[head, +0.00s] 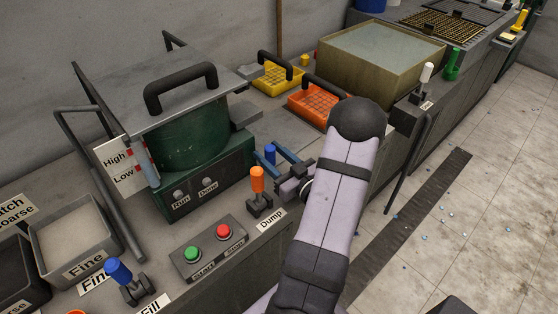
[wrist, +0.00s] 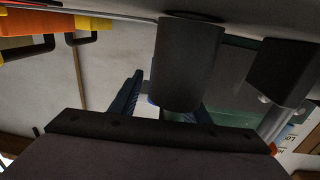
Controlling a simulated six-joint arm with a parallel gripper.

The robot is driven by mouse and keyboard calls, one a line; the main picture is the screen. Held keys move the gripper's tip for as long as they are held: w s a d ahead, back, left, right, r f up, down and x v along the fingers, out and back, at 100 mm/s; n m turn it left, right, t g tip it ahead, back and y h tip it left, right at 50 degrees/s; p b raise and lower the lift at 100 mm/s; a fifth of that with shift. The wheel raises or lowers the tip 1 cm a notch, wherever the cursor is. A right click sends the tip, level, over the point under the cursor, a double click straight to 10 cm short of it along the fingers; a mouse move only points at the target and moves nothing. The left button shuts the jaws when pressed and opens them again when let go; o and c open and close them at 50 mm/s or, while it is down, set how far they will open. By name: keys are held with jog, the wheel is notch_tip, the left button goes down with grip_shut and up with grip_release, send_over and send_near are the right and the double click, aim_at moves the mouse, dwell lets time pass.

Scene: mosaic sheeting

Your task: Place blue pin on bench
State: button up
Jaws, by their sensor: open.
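The blue pin (head: 270,153) is a short blue cylinder standing on the bench (head: 285,130), close to the right side of the green machine. My gripper (head: 268,157) is low over the bench, with its two blue fingers open on either side of the pin. I cannot tell whether they touch it. In the wrist view, the fingers of my gripper (wrist: 163,100) are spread apart. A dark block in front hides most of what lies between them, and a sliver of blue shows at its left edge.
An orange lever (head: 257,180) stands just in front of my gripper. The green machine (head: 190,150) with its grey lid is to the left. Orange (head: 318,105) and yellow (head: 277,80) trays lie behind. A button box (head: 208,248) and blue-handled lever (head: 119,271) are nearer.

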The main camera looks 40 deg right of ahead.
jog(key=s, duration=0.8)
jog(key=s+b, duration=0.1)
jog(key=s, duration=0.3)
jog(key=shift+a+r, duration=0.1)
jog(key=shift+a, duration=0.25)
